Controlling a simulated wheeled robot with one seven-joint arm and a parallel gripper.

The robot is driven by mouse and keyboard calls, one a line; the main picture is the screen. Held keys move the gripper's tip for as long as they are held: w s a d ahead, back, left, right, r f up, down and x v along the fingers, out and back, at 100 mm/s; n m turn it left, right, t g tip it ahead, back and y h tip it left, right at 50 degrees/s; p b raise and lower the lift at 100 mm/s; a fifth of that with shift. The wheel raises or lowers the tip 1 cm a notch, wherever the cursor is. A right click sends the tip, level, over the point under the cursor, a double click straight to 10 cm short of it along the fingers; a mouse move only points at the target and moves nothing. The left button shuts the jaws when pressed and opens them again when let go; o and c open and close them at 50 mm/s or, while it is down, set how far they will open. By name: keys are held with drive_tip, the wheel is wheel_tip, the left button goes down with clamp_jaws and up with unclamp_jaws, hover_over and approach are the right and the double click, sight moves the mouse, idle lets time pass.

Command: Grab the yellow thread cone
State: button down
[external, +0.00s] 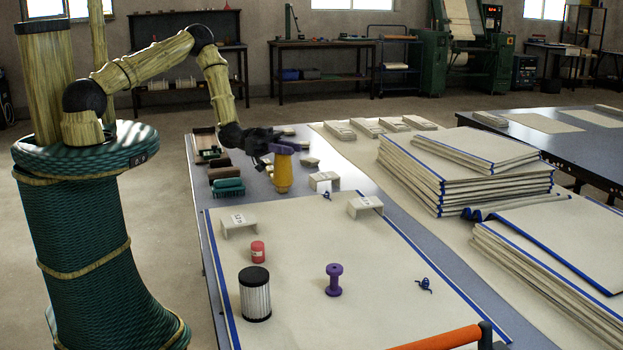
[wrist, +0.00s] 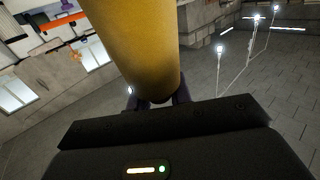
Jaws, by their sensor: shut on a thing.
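The yellow thread cone (external: 283,176) is at my gripper (external: 280,150), over the far part of the table in the external view. My gripper is shut on the cone near its top. In the wrist view the yellow cone (wrist: 138,45) fills the upper middle, its end between the dark fingers (wrist: 158,98). Whether its base touches the table surface is hard to tell in the external view.
A purple spool (external: 334,280), a red spool (external: 257,252) and a black-topped white cylinder (external: 255,295) stand on the cloth (external: 400,270). Small white stands (external: 238,222) are nearby. Stacks of folded cloth (external: 465,165) rise at the right. A green brush (external: 228,187) lies left of the cone.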

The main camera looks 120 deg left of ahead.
drive_tip(key=shift+r, duration=1.5)
